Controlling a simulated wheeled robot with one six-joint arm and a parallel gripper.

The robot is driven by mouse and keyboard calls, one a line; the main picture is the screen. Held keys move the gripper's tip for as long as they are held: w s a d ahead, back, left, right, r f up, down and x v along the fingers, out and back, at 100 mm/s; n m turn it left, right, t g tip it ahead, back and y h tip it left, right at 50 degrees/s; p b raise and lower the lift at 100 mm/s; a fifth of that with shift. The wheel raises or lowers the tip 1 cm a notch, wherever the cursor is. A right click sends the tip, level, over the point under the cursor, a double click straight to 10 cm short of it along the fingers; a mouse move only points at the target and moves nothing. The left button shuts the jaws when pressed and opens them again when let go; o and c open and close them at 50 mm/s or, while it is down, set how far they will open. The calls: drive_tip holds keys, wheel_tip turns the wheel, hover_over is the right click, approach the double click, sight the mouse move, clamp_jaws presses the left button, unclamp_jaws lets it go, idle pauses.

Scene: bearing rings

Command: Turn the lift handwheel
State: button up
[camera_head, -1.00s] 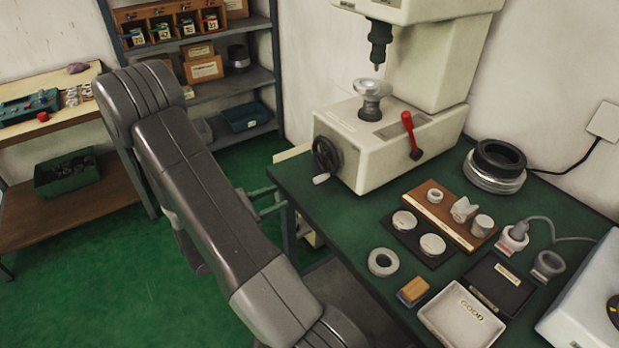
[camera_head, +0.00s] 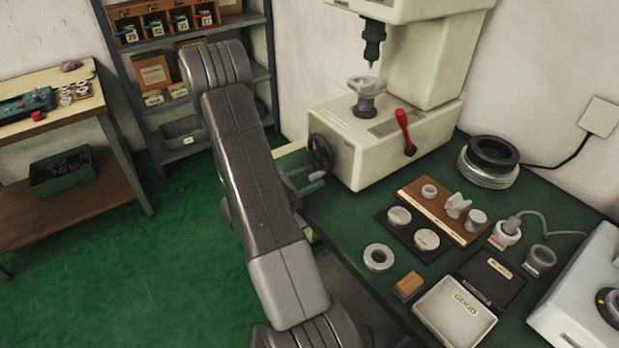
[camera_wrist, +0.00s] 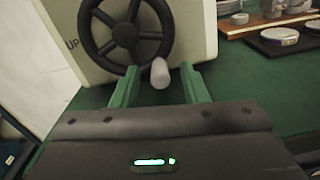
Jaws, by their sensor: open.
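The lift handwheel is a black spoked wheel (camera_head: 320,152) on the left side of the cream hardness tester (camera_head: 375,150). In the wrist view the wheel (camera_wrist: 126,32) faces me, next to the marking "UP" on the housing. Its pale crank handle (camera_wrist: 160,73) sticks out low at the wheel's right. In the head view, part of my gripper (camera_head: 308,180) shows at the handle (camera_head: 317,175), and my arm hides the rest.
The green bench holds a ring (camera_head: 378,257), a wooden block (camera_head: 408,286), a white tray marked GOOD (camera_head: 440,325) and a wooden board with parts (camera_head: 425,205). A red lever (camera_head: 402,125) is on the tester's front. A shelf stands behind my arm.

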clamp_jaws()
drive_tip(key=shift+w+f+b, duration=0.1)
drive_tip(key=shift+f+b, duration=0.1)
drive_tip(key=shift+b, duration=0.25)
